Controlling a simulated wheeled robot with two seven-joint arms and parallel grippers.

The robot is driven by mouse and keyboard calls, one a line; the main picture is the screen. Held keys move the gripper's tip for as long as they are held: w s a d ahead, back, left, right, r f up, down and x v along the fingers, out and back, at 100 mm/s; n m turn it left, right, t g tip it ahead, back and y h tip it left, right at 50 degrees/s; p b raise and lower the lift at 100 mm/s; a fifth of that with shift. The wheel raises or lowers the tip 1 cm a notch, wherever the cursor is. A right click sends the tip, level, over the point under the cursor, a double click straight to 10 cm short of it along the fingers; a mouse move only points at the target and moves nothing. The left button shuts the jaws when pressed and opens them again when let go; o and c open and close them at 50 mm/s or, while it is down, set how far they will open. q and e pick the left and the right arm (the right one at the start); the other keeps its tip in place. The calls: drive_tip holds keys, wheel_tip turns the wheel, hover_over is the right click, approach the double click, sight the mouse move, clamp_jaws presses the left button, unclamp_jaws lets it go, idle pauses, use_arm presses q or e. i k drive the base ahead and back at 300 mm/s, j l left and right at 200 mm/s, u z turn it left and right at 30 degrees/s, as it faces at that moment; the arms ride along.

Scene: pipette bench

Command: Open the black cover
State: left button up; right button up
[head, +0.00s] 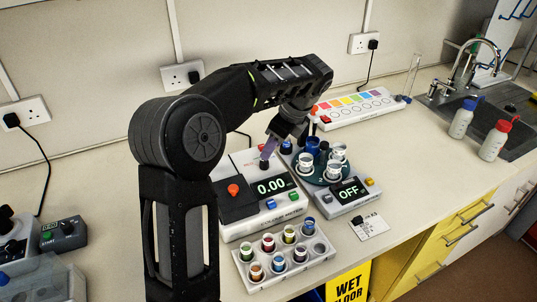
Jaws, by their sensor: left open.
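The black cover (238,207) lies flat on the left part of the white colour meter (262,225). An orange-red knob (233,189) stands on it. The meter's display (271,186) reads 0.00. My left arm comes in from the left and bends over the meter's back. My left gripper (271,150) is open and points down behind the display, to the right of the cover and apart from its knob. A purplish strip shows at its fingers; I cannot tell what it is. My arm stands close to the cover's left edge. My right gripper is out of view.
A white rack (290,277) of several coloured vials stands in front of the meter. A device (349,203) reading OFF, with white cups on top, stands to its right. A colour-chart strip (355,110) lies behind. Bottles and a sink are at the far right.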

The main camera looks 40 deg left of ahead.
sight(234, 192)
drive_tip(key=k+l, duration=0.8)
drive_tip(key=l, duration=0.1)
